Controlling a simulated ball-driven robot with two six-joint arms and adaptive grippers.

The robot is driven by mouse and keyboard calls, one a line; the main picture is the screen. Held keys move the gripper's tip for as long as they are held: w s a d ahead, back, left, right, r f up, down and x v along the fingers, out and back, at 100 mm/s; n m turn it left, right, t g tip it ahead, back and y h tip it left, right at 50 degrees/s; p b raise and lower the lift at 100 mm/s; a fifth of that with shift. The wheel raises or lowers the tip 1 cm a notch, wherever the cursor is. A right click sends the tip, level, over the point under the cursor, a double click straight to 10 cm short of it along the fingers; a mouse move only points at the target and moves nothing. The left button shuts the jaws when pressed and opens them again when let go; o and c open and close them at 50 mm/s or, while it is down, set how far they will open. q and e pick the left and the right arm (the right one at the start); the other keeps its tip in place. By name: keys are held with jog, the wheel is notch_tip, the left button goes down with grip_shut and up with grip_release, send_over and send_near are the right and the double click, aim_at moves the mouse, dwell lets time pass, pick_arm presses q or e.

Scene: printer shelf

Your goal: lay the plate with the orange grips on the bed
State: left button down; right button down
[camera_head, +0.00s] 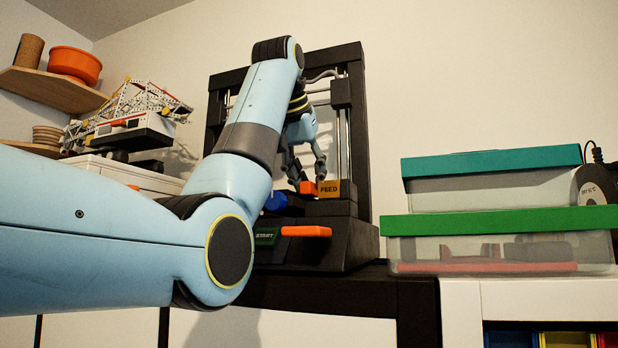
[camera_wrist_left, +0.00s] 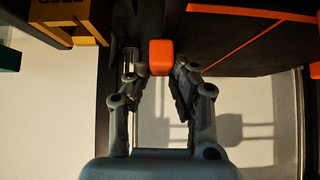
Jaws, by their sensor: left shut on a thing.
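The dark printer (camera_head: 341,238) stands on a black shelf in the head view. My left gripper (camera_head: 307,168) reaches down in front of its frame and is shut on an orange grip (camera_head: 308,187). In the left wrist view the orange grip (camera_wrist_left: 161,57) sits between the fingertips of my left gripper (camera_wrist_left: 157,72). A dark flat surface (camera_wrist_left: 235,40) with orange strips lies beside it at the right; I cannot tell how much of it is plate or bed. A second orange bar (camera_head: 306,231) juts out at the printer's front. My arm hides much of the printer's left side. My right gripper is not in view.
Two clear boxes with teal (camera_head: 490,162) and green (camera_head: 500,220) lids stand at right. A model crane (camera_head: 130,120) stands at left.

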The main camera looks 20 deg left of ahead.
pick_arm(q)
jog(key=shift+w, duration=0.1)
dwell(0.3)
jog(key=shift+f, duration=0.35)
dwell(0.3)
jog(key=c, duration=1.1)
grip_release()
notch_tip(320, 180, up, 10)
jog(key=shift+r, duration=0.1)
